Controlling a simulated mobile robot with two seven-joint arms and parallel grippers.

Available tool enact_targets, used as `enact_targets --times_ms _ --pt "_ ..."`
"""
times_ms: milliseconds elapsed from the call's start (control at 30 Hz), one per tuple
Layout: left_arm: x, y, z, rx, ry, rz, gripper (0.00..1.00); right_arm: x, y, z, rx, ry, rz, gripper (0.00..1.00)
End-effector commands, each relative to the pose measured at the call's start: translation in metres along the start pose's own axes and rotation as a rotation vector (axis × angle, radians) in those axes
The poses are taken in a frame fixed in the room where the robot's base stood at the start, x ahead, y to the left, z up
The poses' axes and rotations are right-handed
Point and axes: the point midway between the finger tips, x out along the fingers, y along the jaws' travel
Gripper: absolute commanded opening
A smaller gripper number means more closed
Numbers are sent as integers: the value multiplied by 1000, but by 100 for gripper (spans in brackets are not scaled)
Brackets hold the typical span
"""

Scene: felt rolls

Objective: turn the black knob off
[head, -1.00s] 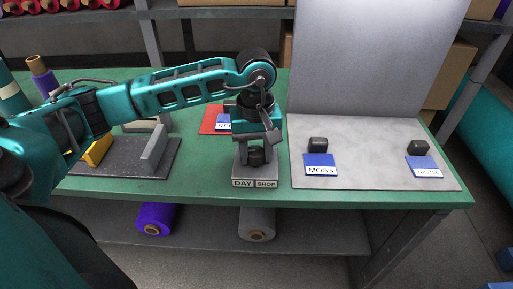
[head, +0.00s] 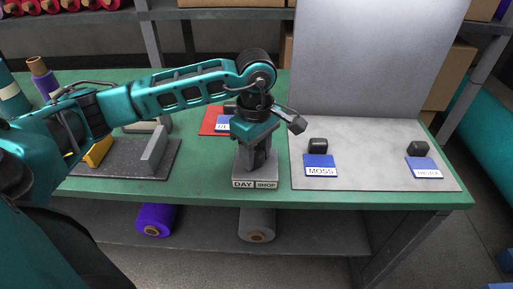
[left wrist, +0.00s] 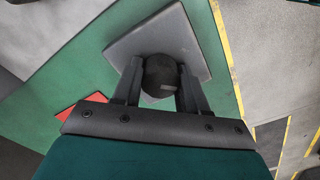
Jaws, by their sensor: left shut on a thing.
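The black knob (left wrist: 160,74) sits on a grey block (left wrist: 195,42) and shows between my left fingers in the left wrist view. A short pale mark shows on its top. In the head view the block (head: 242,172) stands near the table's front edge, with a plate reading DAY (head: 243,184) on the left and SHOP (head: 266,184) on the right. My left gripper (head: 257,160) points down from above and is shut on the knob, a finger on each side. In the head view the fingers mostly hide the knob. My right gripper is not in view.
On the green table (head: 210,195), a grey panel (head: 380,180) to the right bears two dark blocks with blue cards, one reading MOSS (head: 321,171). A dark grey fixture (head: 110,165) stands left.

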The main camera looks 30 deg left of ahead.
Motion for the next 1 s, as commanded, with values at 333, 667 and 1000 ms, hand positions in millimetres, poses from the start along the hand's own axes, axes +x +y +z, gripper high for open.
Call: enact_targets --times_ms 333,667,1000 --pt "3 -1 1 -23 -2 -6 0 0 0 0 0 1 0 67" --pt "4 -2 2 -408 -1 -9 0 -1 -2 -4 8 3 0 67" --pt "5 -2 2 -662 0 -10 0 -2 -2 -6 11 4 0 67"
